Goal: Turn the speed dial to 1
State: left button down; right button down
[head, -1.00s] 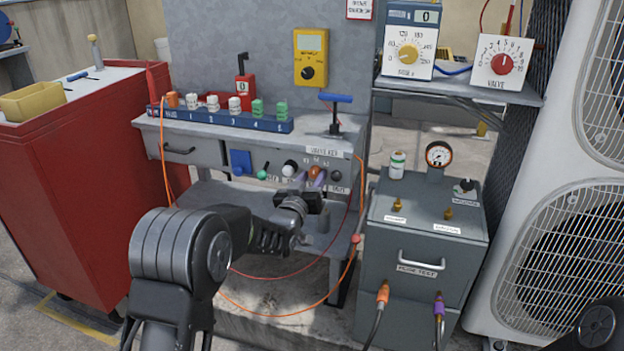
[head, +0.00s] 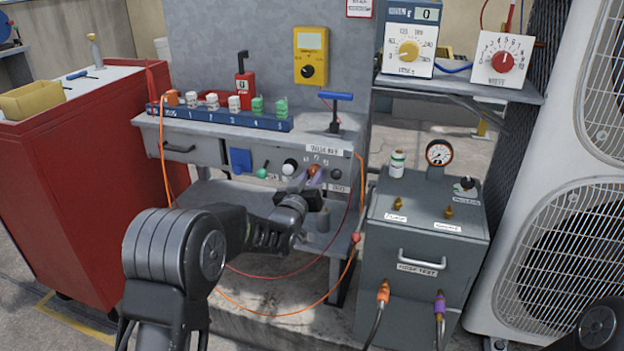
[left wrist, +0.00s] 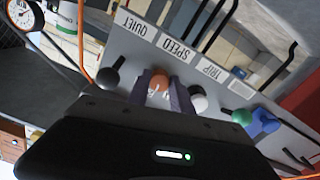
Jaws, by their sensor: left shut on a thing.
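The speed dial (head: 315,170) is an orange-red knob on the front panel of the grey bench, with small numerals above it. In the left wrist view the orange dial (left wrist: 158,84) sits between my two finger tips, near the SPEED label (left wrist: 173,48). My left gripper (head: 306,182) is shut on the dial, with one finger on each side. The fingers hide part of the dial, and I cannot read where its pointer stands. My right gripper is out of view.
A white knob (head: 289,168) and a black knob (head: 336,174) flank the dial closely. A green knob (head: 262,173) and a blue part (head: 240,161) are further left. A grey cabinet (head: 425,240) stands to the right, a red cabinet (head: 75,200) to the left. An orange cable hangs below the panel.

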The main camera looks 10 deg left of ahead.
pick_arm(q)
jog(key=shift+f+n+b, duration=0.15)
jog(key=shift+n+b, duration=0.35)
jog(key=shift+b, duration=0.1)
jog(key=shift+d+r+n+b, duration=0.1)
jog(key=shift+n+b, duration=1.8)
jog(key=shift+r+n+b, duration=0.1)
jog(key=shift+n+b, duration=1.8)
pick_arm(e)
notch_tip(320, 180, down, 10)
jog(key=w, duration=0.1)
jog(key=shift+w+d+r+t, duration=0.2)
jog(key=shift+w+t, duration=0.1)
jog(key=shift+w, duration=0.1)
pick_arm(q)
jog(key=c, duration=1.1)
grip_release()
jog(key=shift+c, duration=0.2)
